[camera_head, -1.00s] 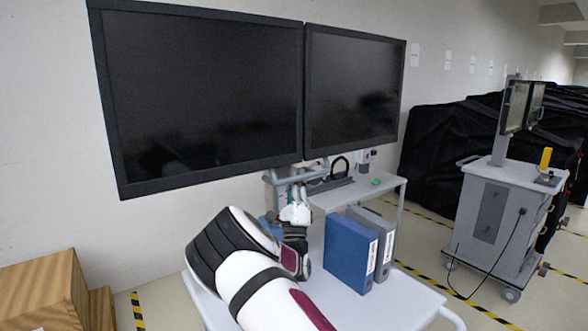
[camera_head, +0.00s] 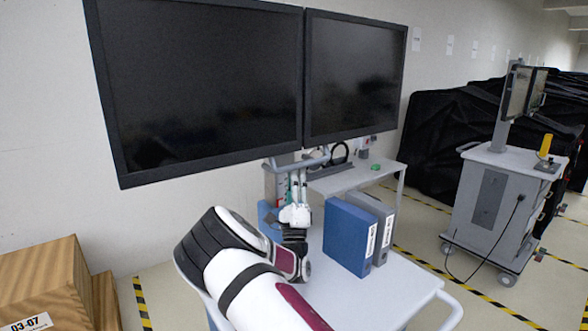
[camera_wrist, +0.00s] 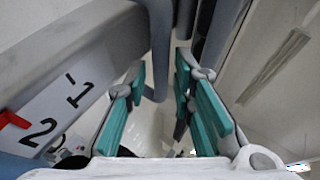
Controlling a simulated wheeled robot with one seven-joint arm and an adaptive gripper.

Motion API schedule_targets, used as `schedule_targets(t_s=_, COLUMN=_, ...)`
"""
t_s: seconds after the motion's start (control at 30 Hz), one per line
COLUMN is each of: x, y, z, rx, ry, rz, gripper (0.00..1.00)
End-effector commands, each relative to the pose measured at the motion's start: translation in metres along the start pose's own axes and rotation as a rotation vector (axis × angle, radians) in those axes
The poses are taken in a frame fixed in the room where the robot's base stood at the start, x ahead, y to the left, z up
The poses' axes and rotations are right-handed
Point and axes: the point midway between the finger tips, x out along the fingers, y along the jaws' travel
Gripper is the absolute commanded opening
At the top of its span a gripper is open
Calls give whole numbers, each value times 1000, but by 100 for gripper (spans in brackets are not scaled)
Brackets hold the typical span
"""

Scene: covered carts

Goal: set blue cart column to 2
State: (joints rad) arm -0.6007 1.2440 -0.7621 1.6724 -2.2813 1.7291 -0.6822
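The cart (camera_head: 385,310) in front of me has a light top and carries two large dark monitors (camera_head: 205,85). Its column, partly blue (camera_head: 266,216), stands behind my arm and is mostly hidden. My gripper (camera_head: 297,182) points up at the column, just below the grey handle bar (camera_head: 308,162) under the monitors. In the wrist view, my gripper (camera_wrist: 158,80) has its teal finger pads apart, with grey bars beyond and between the tips. I cannot tell whether they touch. A white scale label (camera_wrist: 60,105) shows 1 and 2, and a red pointer (camera_wrist: 14,119) lies close to the 2.
A blue binder (camera_head: 348,238) and a grey binder (camera_head: 381,225) stand on the cart top, right of my gripper. A second grey cart (camera_head: 490,205) stands at the right, before black covered shapes (camera_head: 435,150). Wooden boxes (camera_head: 45,285) are at lower left.

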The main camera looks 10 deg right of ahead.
Motion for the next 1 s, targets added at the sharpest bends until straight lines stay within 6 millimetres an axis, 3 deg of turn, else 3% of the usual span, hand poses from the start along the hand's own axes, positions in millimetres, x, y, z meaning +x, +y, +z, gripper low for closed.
schedule_targets(t_s=0.2, x=-47, y=1, z=1, rx=-1, ry=-2, rz=4, gripper=23)
schedule_targets(t_s=0.43, x=-77, y=0, z=0, rx=0, ry=-2, rz=1, gripper=23)
schedule_targets(t_s=0.87, x=-84, y=0, z=0, rx=0, ry=0, rz=-2, gripper=23)
schedule_targets(t_s=1.0, x=-75, y=-13, z=-8, rx=7, ry=47, rz=-36, gripper=23)
